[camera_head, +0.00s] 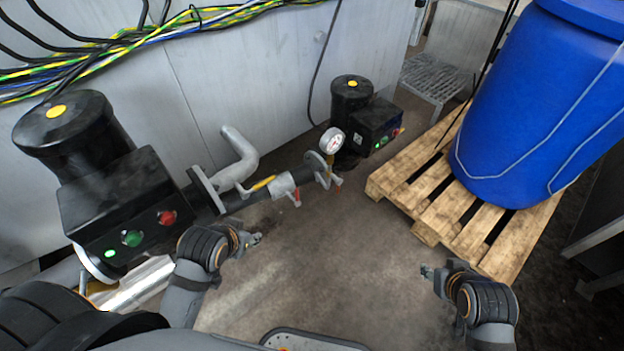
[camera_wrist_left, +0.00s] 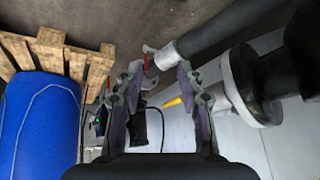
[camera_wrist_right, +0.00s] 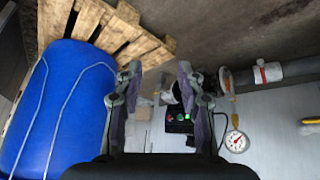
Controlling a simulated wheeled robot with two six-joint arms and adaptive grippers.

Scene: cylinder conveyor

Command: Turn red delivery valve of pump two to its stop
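Two small red valve handles show on the pipe in the head view: one on the grey valve body (camera_head: 297,198), the other (camera_head: 338,188) farther along, below the gauge. I cannot tell from labels which belongs to pump two. My left gripper (camera_head: 254,240) is open and empty, in front of the pipe near the nearer red handle. In the left wrist view a red handle (camera_wrist_left: 147,62) appears between its fingertips, beyond them, with no contact visible. My right gripper (camera_head: 427,272) is open and empty over the floor, left of the pallet. A red handle (camera_wrist_right: 262,72) also shows in the right wrist view.
A black pump with a button box (camera_head: 130,210) stands at left, a smaller pump (camera_head: 350,97) farther back. A yellow handle (camera_head: 263,184) and a pressure gauge (camera_head: 332,141) sit along the pipe. A blue barrel (camera_head: 535,100) stands on a wooden pallet (camera_head: 436,212). The middle floor is clear.

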